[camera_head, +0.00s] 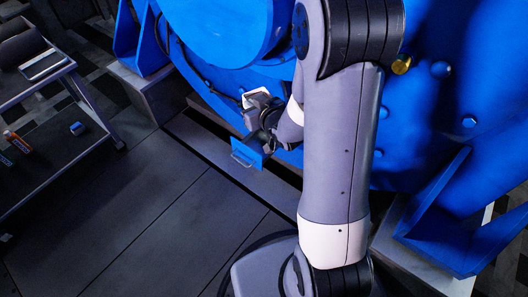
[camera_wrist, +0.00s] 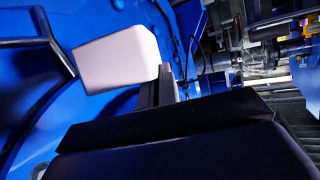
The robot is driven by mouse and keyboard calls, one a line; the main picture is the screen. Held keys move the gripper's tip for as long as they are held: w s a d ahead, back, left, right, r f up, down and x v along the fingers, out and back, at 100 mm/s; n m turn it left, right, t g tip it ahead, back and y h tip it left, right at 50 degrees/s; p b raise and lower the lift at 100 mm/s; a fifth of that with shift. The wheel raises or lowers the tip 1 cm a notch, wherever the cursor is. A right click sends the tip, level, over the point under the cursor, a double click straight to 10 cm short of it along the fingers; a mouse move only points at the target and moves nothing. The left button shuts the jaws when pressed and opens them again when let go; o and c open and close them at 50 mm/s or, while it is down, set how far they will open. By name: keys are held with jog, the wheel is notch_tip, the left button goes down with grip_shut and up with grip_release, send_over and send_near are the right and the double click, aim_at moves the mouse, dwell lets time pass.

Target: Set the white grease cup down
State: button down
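The white grease cup (camera_head: 257,98) shows as a small pale shape close to the blue machine, at the end of my arm. In the wrist view the cup (camera_wrist: 118,58) is a smooth white tapered block, tilted, at upper left. My gripper (camera_wrist: 162,75) has its dark fingers close together and touching the cup's right edge; it appears shut on the cup. The exact contact is partly hidden. In the head view my gripper (camera_head: 263,113) is just below the cup, in front of the machine.
The big blue machine (camera_head: 215,30) fills the back. A grey cart (camera_head: 55,150) carrying small items stands at left. The dark floor (camera_head: 140,225) between is clear.

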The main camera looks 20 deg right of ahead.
jog(key=shift+w+a+f+n+g+y+b, duration=0.15)
jog(key=shift+w+f+n+y+b, duration=0.1)
jog(key=shift+n+y, duration=0.25)
jog(key=shift+w+f+n+g+y+b, duration=0.1)
jog(key=shift+f+n+g+y+b, duration=0.1)
jog(key=shift+n+y, duration=0.3)
jog(key=f+n+y+b, duration=0.1)
jog(key=n+y, duration=0.1)
jog(key=n+g+y+b, duration=0.4)
jog(key=n+g+b, duration=0.1)
jog(key=b, duration=0.3)
send_over(261, 148)
jog(key=s+a, duration=0.1)
jog(key=s, duration=0.3)
notch_tip(261, 148, down, 16)
jog(key=shift+f, duration=0.1)
jog(key=shift+f, duration=0.15)
jog(key=c, duration=2)
grip_release()
jog(key=shift+o, duration=0.2)
